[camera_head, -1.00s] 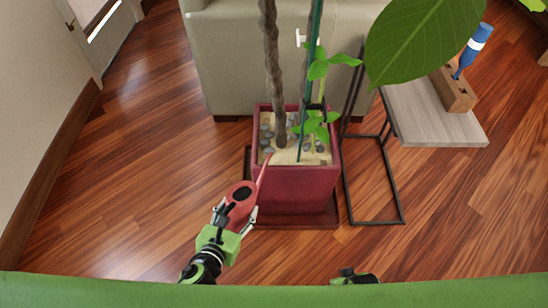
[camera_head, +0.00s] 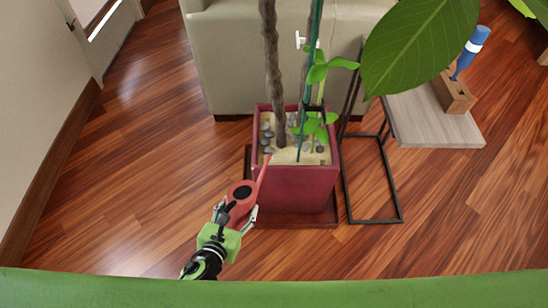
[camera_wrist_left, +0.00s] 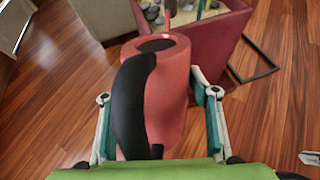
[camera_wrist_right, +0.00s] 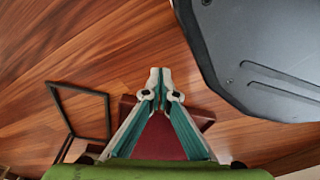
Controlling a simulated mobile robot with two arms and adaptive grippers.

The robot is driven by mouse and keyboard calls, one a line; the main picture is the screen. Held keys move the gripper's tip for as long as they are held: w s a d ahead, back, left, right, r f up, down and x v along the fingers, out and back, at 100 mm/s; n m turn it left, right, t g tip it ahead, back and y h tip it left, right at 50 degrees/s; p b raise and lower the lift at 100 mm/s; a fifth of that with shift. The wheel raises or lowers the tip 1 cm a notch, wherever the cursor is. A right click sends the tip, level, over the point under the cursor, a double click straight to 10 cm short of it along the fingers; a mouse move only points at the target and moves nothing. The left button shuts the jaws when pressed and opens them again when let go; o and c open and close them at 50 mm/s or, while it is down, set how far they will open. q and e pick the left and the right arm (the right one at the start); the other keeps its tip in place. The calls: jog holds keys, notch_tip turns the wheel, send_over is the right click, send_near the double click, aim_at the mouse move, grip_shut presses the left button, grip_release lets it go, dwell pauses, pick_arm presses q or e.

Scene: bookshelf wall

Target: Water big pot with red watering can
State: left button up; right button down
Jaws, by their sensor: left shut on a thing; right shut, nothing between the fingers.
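The red watering can (camera_head: 240,200) with a black handle is held in my left gripper (camera_head: 236,213), at the front left of the big pot. Its thin spout rises towards the pot's near left rim. In the left wrist view the can (camera_wrist_left: 172,90) stands between the fingers of my left gripper (camera_wrist_left: 160,105). The big dark red square pot (camera_head: 295,188) holds pale soil, stones and a tall plant. It also shows in the left wrist view (camera_wrist_left: 215,45). No water is visible. My right gripper (camera_wrist_right: 160,82) is shut and empty, seen only in the right wrist view.
A beige sofa (camera_head: 225,60) stands behind the pot. A side table (camera_head: 430,120) with a black metal frame stands to the right, carrying a wooden block (camera_head: 452,92) with a blue item. A big leaf (camera_head: 415,50) hangs above. The wooden floor at left is clear.

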dwell(0.3)
jog(key=shift+s, duration=0.15)
jog(key=shift+s+d+f+p, duration=0.1)
jog(key=shift+s+f+p, duration=0.15)
jog(key=shift+s+f, duration=0.3)
jog(key=shift+s+d+f+p, duration=0.1)
jog(key=shift+s+f+p, duration=0.2)
jog(key=shift+s, duration=0.3)
jog(key=shift+s+f, duration=0.1)
jog(key=shift+f, duration=0.1)
jog(key=shift+s+d+f+p, duration=0.2)
jog(key=shift+s+f+p, duration=0.2)
jog(key=shift+s, duration=0.4)
jog(key=shift+s+d+f+p, duration=0.3)
jog(key=shift+s+d+f, duration=0.05)
jog(key=shift+s+f, duration=0.2)
